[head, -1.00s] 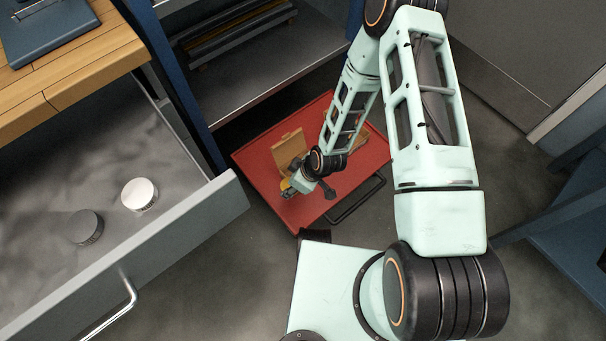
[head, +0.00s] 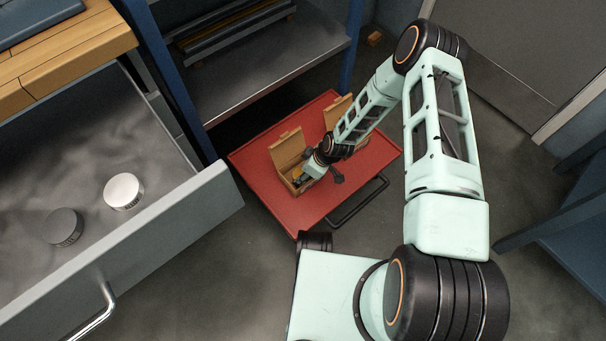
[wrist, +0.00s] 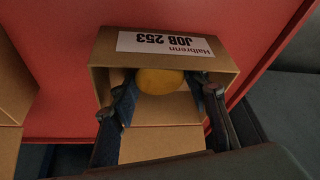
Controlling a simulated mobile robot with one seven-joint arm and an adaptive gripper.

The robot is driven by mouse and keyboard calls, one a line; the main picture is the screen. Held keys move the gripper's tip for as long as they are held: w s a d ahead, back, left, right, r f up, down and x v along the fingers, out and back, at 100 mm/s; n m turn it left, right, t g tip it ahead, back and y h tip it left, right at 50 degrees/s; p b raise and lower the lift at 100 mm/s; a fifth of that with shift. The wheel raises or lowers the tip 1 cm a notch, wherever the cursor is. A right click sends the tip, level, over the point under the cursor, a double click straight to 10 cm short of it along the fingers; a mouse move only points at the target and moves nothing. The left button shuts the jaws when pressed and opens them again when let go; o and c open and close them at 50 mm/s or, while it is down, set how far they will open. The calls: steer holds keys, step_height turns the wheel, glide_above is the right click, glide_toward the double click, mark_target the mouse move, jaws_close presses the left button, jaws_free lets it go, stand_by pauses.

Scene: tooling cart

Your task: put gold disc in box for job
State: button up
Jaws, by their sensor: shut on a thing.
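The gold disc (wrist: 160,80) is held between the two fingers of my gripper (wrist: 163,98) in the wrist view. The fingers and disc are at the open mouth of a cardboard box (wrist: 102,50); how deep they reach is hard to tell. A white label on this box reads "Halbrenn JOB 253", upside down in the wrist view. In the head view, my gripper (head: 302,181) is at the nearer box (head: 286,153), which has its lid up, and a bit of gold shows there. A second open box (head: 338,110) stands behind, partly hidden by my arm.
Both boxes are on a red cart top (head: 260,160) with a dark handle. A silver disc (head: 124,191) and a dark grey disc (head: 63,227) lie in the open drawer (head: 215,195) at left. A metal shelf (head: 260,70) stands behind the cart.

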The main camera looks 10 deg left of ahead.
steer(key=shift+w, duration=0.15)
steer(key=shift+f, duration=0.2)
steer(key=o, duration=1.3)
steer(key=shift+o, duration=0.2)
steer(key=shift+r, duration=0.15)
steer(key=p+v, duration=0.3)
steer(key=v, duration=0.9)
steer(key=shift+p, duration=0.4)
